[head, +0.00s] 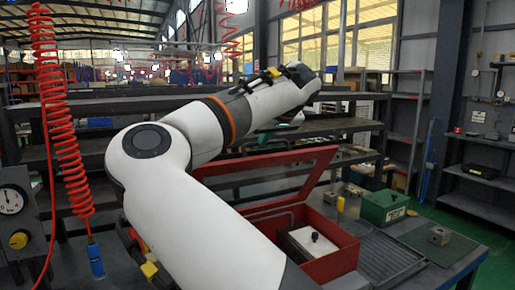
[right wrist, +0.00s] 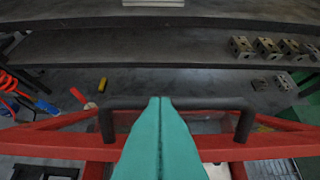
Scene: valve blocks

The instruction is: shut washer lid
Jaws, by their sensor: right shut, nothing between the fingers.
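The washer is a red box (head: 335,262) on the bench in the head view. Its red lid (head: 318,172) stands open, tilted up at the back. A white block with a black knob shows inside the box. In the right wrist view, the red lid frame (right wrist: 55,142) crosses the picture and carries a dark bar handle (right wrist: 215,103). My right gripper (right wrist: 160,100) has teal fingers pressed together and empty, their tips overlapping the handle's middle; I cannot tell whether they touch it. My left gripper is out of view.
A green box (head: 384,207) and a metal block (head: 439,236) stand right of the washer, with a dark ribbed tray (head: 388,258) in front. Dark shelves stand behind.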

